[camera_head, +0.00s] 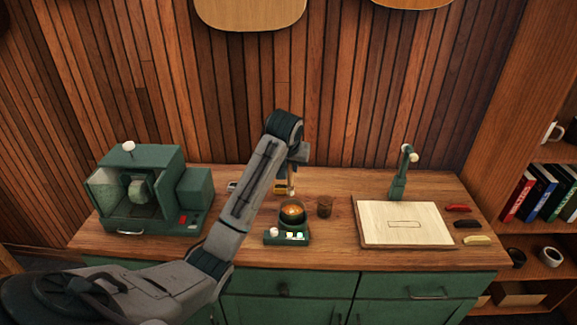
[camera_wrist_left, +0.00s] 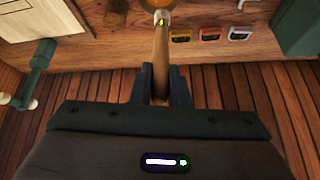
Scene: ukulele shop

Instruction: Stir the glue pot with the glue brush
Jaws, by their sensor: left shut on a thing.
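The glue pot (camera_head: 292,219) is a small dark round pot with orange glue in it, standing on a green base with lit buttons. Its orange glue also shows at the top edge of the left wrist view (camera_wrist_left: 155,4). My left gripper (camera_head: 295,163) is above and behind the pot, shut on the wooden handle of the glue brush (camera_wrist_left: 160,50). The brush points down, its lower end (camera_head: 291,190) at the pot's back rim in the head view. I cannot tell whether its tip touches the glue. My right gripper is not in view.
A green machine (camera_head: 150,190) is on the left, a pale board (camera_head: 400,215) with a green post (camera_head: 399,180) on the right. Small yellow, red and white items (camera_wrist_left: 210,34) lie behind the pot.

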